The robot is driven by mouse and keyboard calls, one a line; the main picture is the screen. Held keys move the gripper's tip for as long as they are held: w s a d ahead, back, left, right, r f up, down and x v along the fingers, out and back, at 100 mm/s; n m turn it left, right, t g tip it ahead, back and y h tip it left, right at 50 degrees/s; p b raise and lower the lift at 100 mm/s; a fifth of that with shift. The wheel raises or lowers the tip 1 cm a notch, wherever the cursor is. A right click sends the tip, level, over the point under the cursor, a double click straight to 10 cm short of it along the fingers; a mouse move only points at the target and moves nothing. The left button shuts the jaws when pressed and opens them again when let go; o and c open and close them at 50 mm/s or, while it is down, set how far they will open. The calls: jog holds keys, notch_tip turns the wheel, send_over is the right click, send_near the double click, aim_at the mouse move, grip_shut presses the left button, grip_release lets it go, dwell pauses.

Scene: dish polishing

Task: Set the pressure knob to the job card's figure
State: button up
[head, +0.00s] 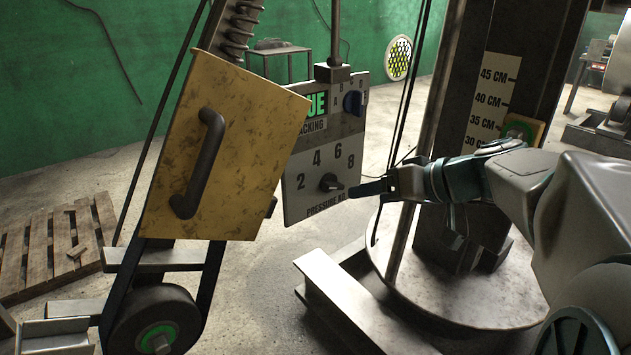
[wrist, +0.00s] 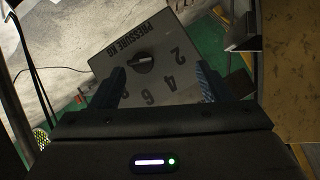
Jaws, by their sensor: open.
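The pressure knob (head: 331,182) is a small black knob on a grey panel (head: 300,205), below the figures 2, 4, 6 and 8. Which figure the knob points to is not clear. My gripper (head: 368,188) is open, just right of the knob in the head view. In the wrist view the knob (wrist: 144,62) shows between the blue fingers of my gripper (wrist: 159,72), apart from them. I cannot make out a job card in either view.
A belt wheel (head: 155,320) stands below left. A round metal base (head: 450,290) lies below my arm.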

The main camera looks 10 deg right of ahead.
aim_at(337, 185)
jog(key=w+d+f+t+b, duration=0.1)
jog(key=w+d+t+b, duration=0.1)
jog(key=w+d+b, duration=0.15)
jog(key=shift+n+y, duration=0.3)
jog(key=x, duration=1.3)
jog(key=shift+w+a, duration=0.15)
jog(key=shift+w, duration=0.25)
jog(key=c, duration=1)
